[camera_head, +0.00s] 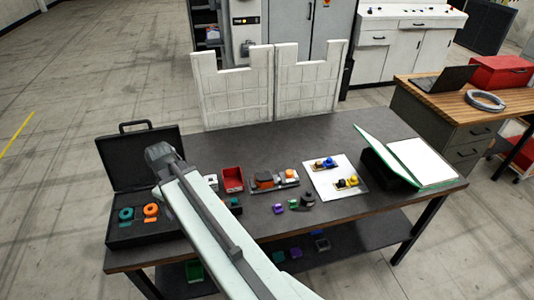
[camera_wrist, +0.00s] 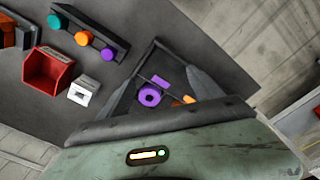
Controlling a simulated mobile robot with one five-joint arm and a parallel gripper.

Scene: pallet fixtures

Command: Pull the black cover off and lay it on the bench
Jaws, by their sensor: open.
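No piece is clearly recognisable as the black cover. A small black lump (camera_head: 308,199) stands on the bench (camera_head: 330,140), right of the purple and green blocks; I cannot tell whether it is the cover. My gripper (camera_wrist: 172,56) is open and empty, its dark fingers spread. In the head view my arm reaches over the left part of the bench, and its end hides part of the open black case (camera_head: 120,233). In the wrist view a purple ring (camera_wrist: 149,97) and an orange piece (camera_wrist: 185,100) show between and beside the fingers.
A red bin (camera_head: 232,178) and a white block (camera_wrist: 84,92) stand near my arm. A fixture with an orange knob (camera_head: 291,174), a white sheet (camera_head: 322,189) with small pieces and a green folder (camera_head: 377,146) lie rightward. Clear bench shows at the back.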

